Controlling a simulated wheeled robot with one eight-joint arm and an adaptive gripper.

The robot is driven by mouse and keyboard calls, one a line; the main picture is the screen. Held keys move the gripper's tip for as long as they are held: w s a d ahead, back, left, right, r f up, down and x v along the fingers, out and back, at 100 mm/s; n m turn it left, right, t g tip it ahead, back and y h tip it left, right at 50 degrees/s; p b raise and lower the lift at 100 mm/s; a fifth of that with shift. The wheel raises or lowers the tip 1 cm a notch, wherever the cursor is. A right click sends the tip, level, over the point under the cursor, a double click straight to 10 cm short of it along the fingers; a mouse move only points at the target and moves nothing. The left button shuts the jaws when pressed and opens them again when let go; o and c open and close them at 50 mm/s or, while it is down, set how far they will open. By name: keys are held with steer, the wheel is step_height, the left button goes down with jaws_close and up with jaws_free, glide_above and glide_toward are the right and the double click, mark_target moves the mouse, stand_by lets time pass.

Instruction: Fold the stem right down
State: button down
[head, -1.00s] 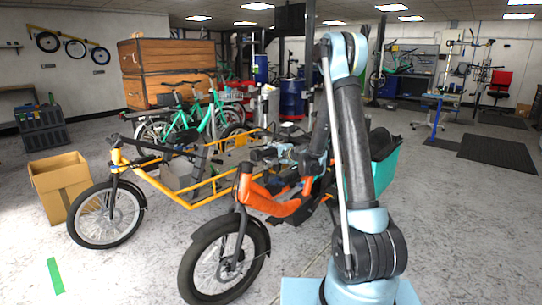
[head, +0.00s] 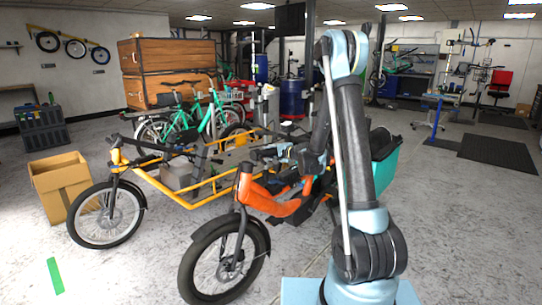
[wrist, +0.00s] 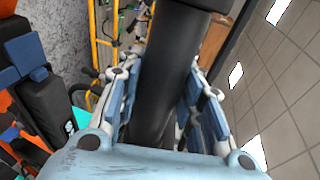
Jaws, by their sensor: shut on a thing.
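The orange cargo bike (head: 285,207) stands in front of me, its front wheel toward the lower middle of the head view. A thick black stem (wrist: 172,50) runs up between the two fingers of my gripper (wrist: 163,85) in the wrist view. The fingers lie on either side of it, and the gripper is shut on it. In the head view my gripper (head: 285,153) is small and dark above the orange frame, beside the handlebar area. My arm partly covers the bike there, so the stem's hinge and exact angle cannot be made out.
A yellow cargo bike (head: 182,203) stands close on the left, with an open cardboard box (head: 62,188) beyond it. A teal box (head: 385,170) is behind my arm. Clear floor lies to the right.

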steer(key=shift+s+a+r+n+h, duration=0.2)
steer(key=shift+a+r+n, duration=0.1)
steer(key=shift+r+n, duration=0.3)
steer(key=shift+s+a+r+n+h, duration=0.15)
steer(key=shift+a+r+n, duration=0.2)
steer(key=shift+r, duration=0.3)
steer(key=shift+s+a+r+n+t, duration=0.15)
steer(key=shift+r+n+t, duration=0.05)
steer(key=shift+r+n, duration=0.2)
steer(key=shift+s+a+r+n+t, duration=0.1)
steer(key=shift+s+r+n+t, duration=0.05)
steer(key=shift+r+n+t, duration=0.15)
steer(key=shift+s+a+r+n, duration=0.55)
steer(key=shift+r+n, duration=0.15)
steer(key=shift+n, duration=0.35)
steer(key=shift+s+a+r+n+t+h, duration=0.3)
steer(key=shift+s+a+r+n, duration=0.25)
steer(key=shift+n, duration=0.25)
steer(key=c, duration=1.1)
jaws_free()
steer(key=shift+w, duration=0.15)
